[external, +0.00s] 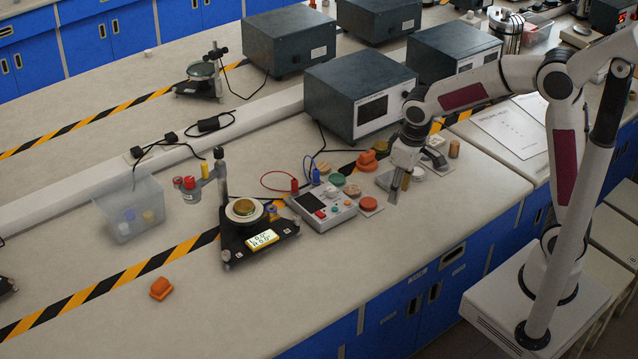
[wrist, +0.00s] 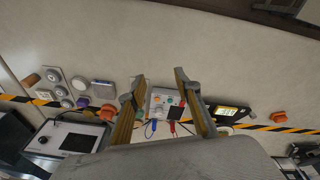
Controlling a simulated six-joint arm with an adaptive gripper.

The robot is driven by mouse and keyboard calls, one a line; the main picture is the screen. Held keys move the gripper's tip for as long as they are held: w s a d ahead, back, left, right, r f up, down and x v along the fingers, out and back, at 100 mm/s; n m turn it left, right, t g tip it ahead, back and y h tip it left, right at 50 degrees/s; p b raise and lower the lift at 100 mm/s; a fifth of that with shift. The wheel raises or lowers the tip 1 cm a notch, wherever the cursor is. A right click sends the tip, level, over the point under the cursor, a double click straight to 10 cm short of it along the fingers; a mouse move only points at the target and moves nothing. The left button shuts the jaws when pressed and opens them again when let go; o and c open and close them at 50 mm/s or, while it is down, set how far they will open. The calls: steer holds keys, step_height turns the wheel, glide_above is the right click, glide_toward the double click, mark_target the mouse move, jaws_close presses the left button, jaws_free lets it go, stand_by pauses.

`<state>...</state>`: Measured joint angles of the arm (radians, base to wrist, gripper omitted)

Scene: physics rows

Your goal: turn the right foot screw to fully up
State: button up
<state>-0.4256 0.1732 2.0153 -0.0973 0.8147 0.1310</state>
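A black three-cornered instrument base (external: 240,245) stands on the bench in the external view, with a round brass-coloured dial on top and a lit yellow-framed display (external: 262,239) at its front. A small foot screw (external: 294,217) shows at its right corner, another (external: 226,258) at its front left corner. Their heights are too small to read. In the wrist view the base (wrist: 240,113) lies right of my fingers, partly hidden by one. My gripper (external: 400,187) hangs right of the instrument, apart from it, pointing down. Its two fingers (wrist: 159,75) are spread and empty.
A grey meter box (external: 322,206) with red and blue leads stands between the instrument and my gripper. Coloured round pieces (external: 352,190) lie beside it. A clear bin (external: 135,210) and orange block (external: 160,288) are left. The front bench strip is clear.

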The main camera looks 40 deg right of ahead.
steer(key=w+a+f, duration=0.9)
steer(key=w+a, duration=0.1)
steer(key=a, duration=0.2)
steer(key=m+t, duration=0.2)
steer(key=t, duration=0.1)
glide_toward(298, 217)
steer(key=shift+w+d+f+y, duration=0.1)
steer(key=shift+w+d+y, duration=0.2)
steer(key=shift+y, duration=0.1)
steer(key=shift+f, duration=0.15)
steer(key=shift+x, duration=3.8)
steer(key=shift+s, duration=0.15)
jaws_close()
